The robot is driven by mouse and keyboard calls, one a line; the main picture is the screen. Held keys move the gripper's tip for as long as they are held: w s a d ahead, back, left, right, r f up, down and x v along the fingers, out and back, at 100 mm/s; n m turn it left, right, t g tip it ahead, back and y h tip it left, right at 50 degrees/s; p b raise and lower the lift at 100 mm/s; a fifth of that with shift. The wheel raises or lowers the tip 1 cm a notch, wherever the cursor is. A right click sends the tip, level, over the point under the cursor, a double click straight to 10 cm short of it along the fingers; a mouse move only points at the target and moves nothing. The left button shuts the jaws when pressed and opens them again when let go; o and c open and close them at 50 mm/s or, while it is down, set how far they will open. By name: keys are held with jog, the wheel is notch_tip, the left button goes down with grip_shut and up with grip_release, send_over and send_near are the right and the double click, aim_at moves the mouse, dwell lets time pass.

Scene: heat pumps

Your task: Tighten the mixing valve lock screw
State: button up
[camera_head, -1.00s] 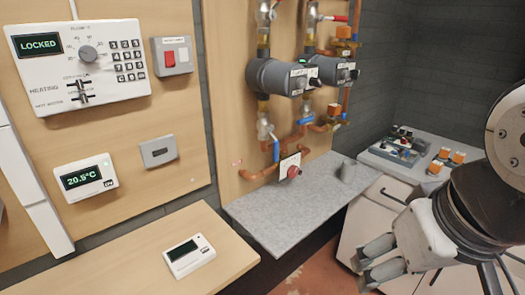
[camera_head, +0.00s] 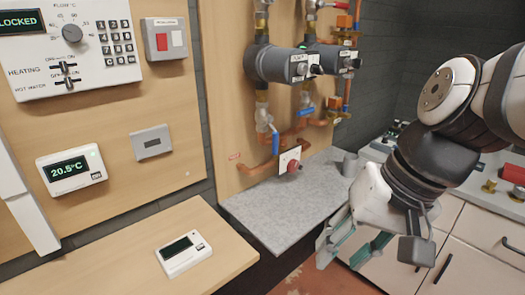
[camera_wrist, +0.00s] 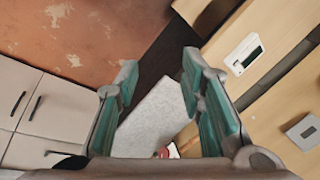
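The mixing valve shows as a red knob (camera_head: 293,166) on a white plate (camera_head: 284,160), on copper pipework above a grey speckled shelf. The red knob also shows in the wrist view (camera_wrist: 163,153), low between my fingers. I cannot make out the lock screw. My gripper (camera_head: 348,246) is in front of the shelf and to the right of the valve, apart from both. In the wrist view my gripper (camera_wrist: 165,95) has its two green-padded fingers wide apart, with nothing held between them.
The grey shelf (camera_head: 265,212) juts out below the valve, with a small grey cylinder (camera_head: 349,164) at its right end. Blue-handled valves (camera_head: 275,141) and pumps (camera_head: 283,66) are above. A wooden desk with a white thermostat (camera_head: 184,254) is at left; cabinets (camera_head: 475,240) are at right.

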jog(key=w+a+f+m+y+b, duration=0.3)
jog(key=w+f+m+y+b, duration=0.15)
jog(key=w, duration=0.55)
jog(key=m+t+y+b, duration=0.3)
jog(key=m+t+b, duration=0.6)
jog(key=m+t, duration=0.45)
send_near(302, 168)
jog(key=shift+g, duration=0.45)
jog(key=x, duration=0.2)
jog(key=b+x, duration=0.1)
jog(key=x, duration=0.5)
jog(key=shift+w+r+b, duration=0.2)
jog(key=shift+r+b, duration=0.1)
jog(key=shift+b, duration=0.1)
grip_shut()
